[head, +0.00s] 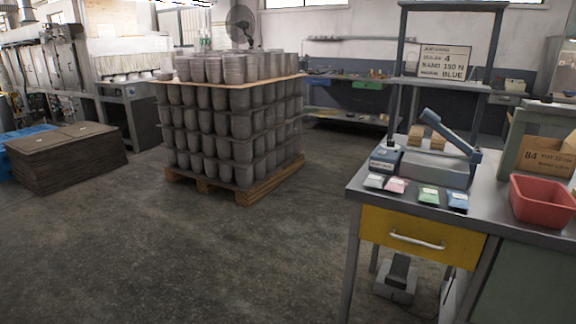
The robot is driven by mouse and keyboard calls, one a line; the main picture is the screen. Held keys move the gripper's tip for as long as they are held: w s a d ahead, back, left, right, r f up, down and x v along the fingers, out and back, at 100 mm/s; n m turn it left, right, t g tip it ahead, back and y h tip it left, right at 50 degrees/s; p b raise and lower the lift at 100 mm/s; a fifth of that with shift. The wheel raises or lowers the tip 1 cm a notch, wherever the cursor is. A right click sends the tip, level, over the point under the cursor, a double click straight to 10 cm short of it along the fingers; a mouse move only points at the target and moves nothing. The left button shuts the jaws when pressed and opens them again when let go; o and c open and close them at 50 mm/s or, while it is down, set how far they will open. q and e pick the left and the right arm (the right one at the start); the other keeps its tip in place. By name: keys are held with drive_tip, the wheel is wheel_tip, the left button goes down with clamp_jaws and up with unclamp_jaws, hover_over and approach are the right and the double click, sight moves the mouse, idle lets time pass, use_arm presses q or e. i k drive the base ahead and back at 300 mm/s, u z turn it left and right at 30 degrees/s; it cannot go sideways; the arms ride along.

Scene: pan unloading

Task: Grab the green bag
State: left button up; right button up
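A small green bag (428,196) lies flat near the front edge of the grey workbench (408,213), at the right of the head view. A pink bag (396,186) lies just left of it and a blue bag (458,201) just right of it. A pale bag (373,181) is at the left end of this row. Neither of my grippers is in view, and nothing touches the green bag.
A sealer with a blue lever (450,134) stands behind the bags. A red bin (543,201) sits right of them. A yellow drawer (415,240) is below. A pallet of stacked pots (228,125) stands left; the floor between is clear.

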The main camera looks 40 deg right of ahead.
sight(430, 194)
drive_tip(key=z, duration=0.15)
drive_tip(key=i, duration=2)
drive_tip(key=z, duration=1.9)
drive_tip(key=i, duration=1.1)
drive_tip(key=z, duration=0.95)
